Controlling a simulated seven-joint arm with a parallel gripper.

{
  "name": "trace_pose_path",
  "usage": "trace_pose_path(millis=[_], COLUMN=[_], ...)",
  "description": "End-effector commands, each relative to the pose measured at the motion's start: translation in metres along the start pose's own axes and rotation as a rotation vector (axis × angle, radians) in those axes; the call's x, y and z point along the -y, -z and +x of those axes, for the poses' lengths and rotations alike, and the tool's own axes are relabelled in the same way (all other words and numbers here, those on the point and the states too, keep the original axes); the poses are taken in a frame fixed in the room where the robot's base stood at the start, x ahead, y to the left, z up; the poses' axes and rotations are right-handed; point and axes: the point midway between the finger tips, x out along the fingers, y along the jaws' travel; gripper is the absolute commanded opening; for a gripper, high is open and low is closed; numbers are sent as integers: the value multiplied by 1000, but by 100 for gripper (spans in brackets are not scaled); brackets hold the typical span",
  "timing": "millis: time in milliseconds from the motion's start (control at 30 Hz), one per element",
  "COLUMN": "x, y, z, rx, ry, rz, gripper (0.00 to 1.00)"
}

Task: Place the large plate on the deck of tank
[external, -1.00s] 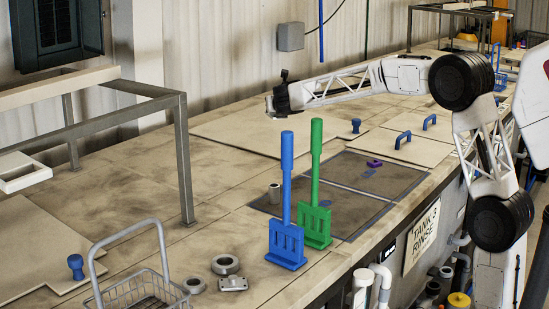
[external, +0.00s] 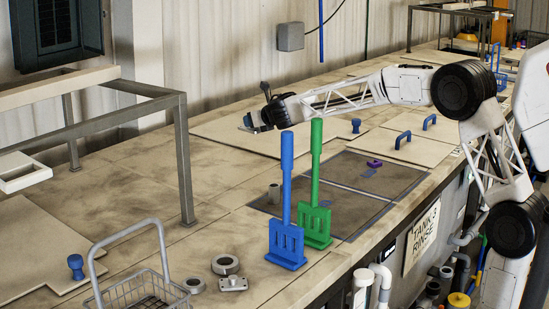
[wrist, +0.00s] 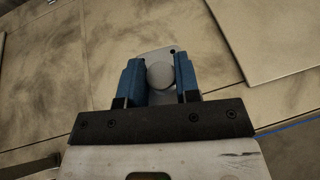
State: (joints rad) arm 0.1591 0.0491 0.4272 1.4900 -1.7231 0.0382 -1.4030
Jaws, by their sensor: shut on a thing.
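In the wrist view, the two blue fingers of my gripper (wrist: 159,78) are shut on the round grey knob of a pale grey plate (wrist: 150,55). The plate has rounded corners and a small dark hole near one corner, and the fingers hide part of it. In the external view, my gripper (external: 250,122) is above the beige tank deck (external: 222,160), left of the dark tank area; the held plate is too small there to make out clearly. A smaller grey plate with a knob (external: 233,284) lies on the deck near the front.
A grey frame (external: 185,160) and a wire basket (external: 145,285) are at left. The deck below my gripper is clear.

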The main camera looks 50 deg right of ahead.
Motion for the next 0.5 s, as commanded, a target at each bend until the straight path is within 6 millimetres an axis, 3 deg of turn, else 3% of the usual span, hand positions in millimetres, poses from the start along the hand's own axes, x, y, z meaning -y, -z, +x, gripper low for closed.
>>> trace_pose_path(millis=[500], x=[-17], y=[5], z=[-1], rx=[1], ry=[-73], rz=[-30], gripper=[0])
